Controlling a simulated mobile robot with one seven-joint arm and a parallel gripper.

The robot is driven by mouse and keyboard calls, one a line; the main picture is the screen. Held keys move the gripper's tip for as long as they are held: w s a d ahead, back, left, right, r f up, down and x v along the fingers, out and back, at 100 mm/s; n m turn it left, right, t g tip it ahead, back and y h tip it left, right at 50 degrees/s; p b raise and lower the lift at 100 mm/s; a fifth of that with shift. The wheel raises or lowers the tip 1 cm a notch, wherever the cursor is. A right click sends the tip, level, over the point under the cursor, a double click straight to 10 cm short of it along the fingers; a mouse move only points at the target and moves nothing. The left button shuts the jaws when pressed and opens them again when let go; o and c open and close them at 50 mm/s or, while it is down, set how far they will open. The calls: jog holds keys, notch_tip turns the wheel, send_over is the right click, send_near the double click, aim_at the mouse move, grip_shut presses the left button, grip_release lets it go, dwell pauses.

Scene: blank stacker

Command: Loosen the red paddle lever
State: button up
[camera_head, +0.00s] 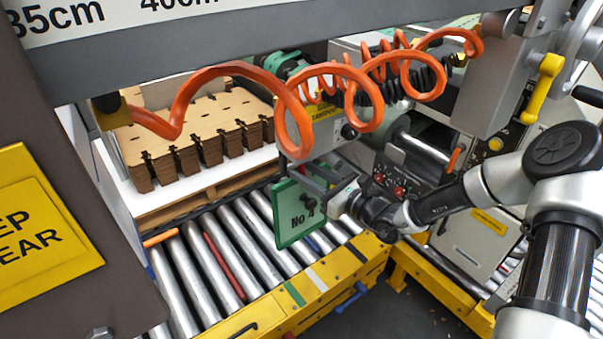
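I cannot make out a red paddle lever for certain. A long dark-red bar (225,266) lies among the conveyor rollers at the lower left. A yellow lever (542,88) hangs from the grey clamp block at the upper right. A short orange handle (454,158) stands on the machine behind my arm. My arm reaches in from the right, and my gripper (325,193) is at the green "No 4" plate, in front of the grey machine head. The plate and grey parts overlap its fingers, so their opening and any contact are unclear.
Orange coiled hoses (300,110) hang just above my gripper. A grey beam (170,40) crosses the top. The green plate (290,228) hangs over the rollers (250,238). A yellow conveyor rail (340,280) carries a blue lever (352,297). Brown cardboard blanks (195,130) are stacked at the back left.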

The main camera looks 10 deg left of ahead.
jog(key=shift+x, duration=1)
grip_shut()
